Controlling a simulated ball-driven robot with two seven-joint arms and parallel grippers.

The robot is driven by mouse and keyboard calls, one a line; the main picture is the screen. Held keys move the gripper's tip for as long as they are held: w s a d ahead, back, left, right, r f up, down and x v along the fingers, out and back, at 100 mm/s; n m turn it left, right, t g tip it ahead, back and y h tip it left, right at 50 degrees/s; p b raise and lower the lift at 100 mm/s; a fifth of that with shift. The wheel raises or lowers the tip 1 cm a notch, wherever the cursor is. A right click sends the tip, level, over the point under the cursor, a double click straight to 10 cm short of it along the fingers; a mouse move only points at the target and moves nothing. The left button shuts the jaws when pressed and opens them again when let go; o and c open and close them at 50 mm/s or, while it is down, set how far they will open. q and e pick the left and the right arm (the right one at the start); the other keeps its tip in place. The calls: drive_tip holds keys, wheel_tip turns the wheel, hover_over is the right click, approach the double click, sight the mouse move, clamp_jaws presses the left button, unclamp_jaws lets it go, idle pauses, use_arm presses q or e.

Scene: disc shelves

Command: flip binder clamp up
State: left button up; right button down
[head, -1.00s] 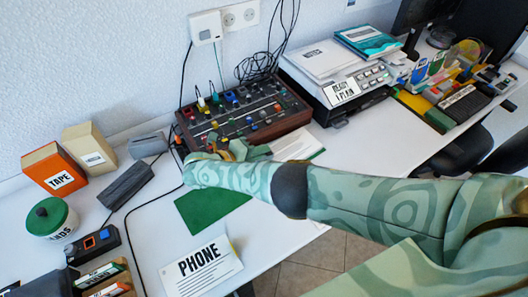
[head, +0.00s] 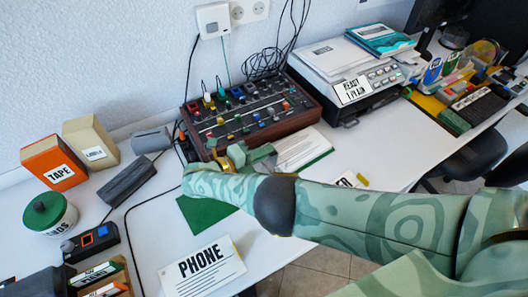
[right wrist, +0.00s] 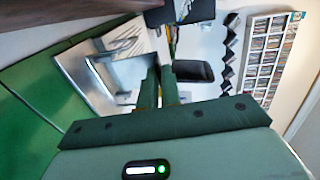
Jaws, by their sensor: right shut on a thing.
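A green binder lies open on the white desk. Its left cover (head: 207,210) shows in front of my right forearm, and its paper side (head: 303,148) shows beyond it. My right gripper (head: 240,156) is low over the middle of the binder, just in front of the mixing console. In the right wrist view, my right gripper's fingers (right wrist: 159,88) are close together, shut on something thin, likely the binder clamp. The clamp itself is hidden by the fingers and arm. The right wrist view also shows green cover (right wrist: 45,100) at left. My left gripper is out of view.
The mixing console (head: 250,115) with knobs stands right behind the gripper. A printer (head: 345,85) is to its right. A PHONE card (head: 202,268) lies in front of the binder. A TAPE box (head: 55,165) and a green-lidded jar (head: 48,214) stand at left.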

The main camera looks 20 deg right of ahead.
drive_tip(key=c, duration=1.6)
unclamp_jaws()
drive_tip(key=shift+a, duration=0.1)
drive_tip(key=v, duration=0.2)
drive_tip(key=b+v, duration=0.1)
drive_tip(key=v, duration=0.1)
drive_tip(key=b+v, duration=0.1)
drive_tip(key=v, duration=0.1)
drive_tip(key=shift+f, duration=0.3)
drive_tip(key=shift+s+a+r, duration=0.1)
drive_tip(key=shift+a+r, duration=0.1)
drive_tip(key=shift+a, duration=0.4)
drive_tip(key=shift+a+r, duration=0.15)
drive_tip(key=shift+r, duration=0.05)
